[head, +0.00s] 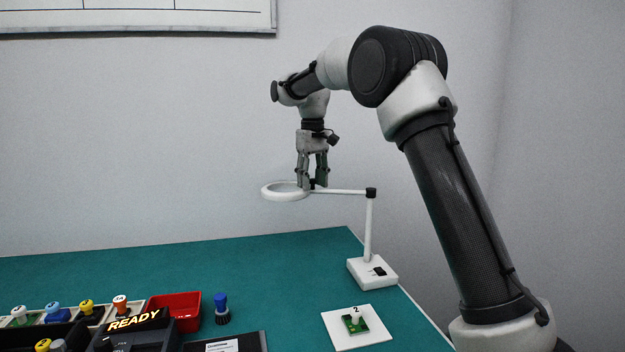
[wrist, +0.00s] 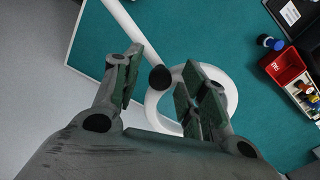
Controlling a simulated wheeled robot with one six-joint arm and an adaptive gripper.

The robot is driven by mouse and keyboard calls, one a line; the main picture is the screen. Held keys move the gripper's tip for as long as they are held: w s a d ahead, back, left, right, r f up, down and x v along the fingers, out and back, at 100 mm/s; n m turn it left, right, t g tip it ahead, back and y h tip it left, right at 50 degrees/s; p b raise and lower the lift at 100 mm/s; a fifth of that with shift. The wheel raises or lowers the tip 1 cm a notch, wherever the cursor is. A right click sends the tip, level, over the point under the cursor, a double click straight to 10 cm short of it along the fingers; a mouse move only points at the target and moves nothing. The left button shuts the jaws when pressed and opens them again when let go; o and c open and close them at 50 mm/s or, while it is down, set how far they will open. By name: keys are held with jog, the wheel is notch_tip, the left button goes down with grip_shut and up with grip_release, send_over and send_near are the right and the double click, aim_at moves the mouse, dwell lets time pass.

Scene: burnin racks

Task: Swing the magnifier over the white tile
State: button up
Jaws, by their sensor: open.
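The magnifier has a white ring head (head: 264,191) on a thin white arm (head: 345,192), carried by a post on a white base (head: 362,277) at the table's right side. The white tile (head: 343,339) lies in front of the base with a green circuit board (head: 350,323) on it. The ring is left of and behind the tile, not over it. My gripper (head: 312,184) points down at the ring's junction with the arm. In the wrist view my open fingers (wrist: 160,74) stand on either side of a black knob (wrist: 160,78); contact is unclear. The right finger hides part of the ring.
A red bin (head: 181,304), a blue-topped bottle (head: 221,307), a READY sign (head: 134,320) and trays of coloured-topped items (head: 87,309) stand at the front left. The green table (head: 200,260) is clear behind them. Its right edge runs close beside the magnifier base and tile.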

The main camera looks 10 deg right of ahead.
grip_shut()
jog(key=s+d+n, duration=0.3)
jog(key=s+n, duration=0.5)
jog(key=s, duration=0.2)
jog(key=s+d+n, duration=0.4)
jog(key=s+n, duration=0.4)
jog(key=s, duration=0.2)
jog(key=shift+d, duration=0.2)
dwell(0.6)
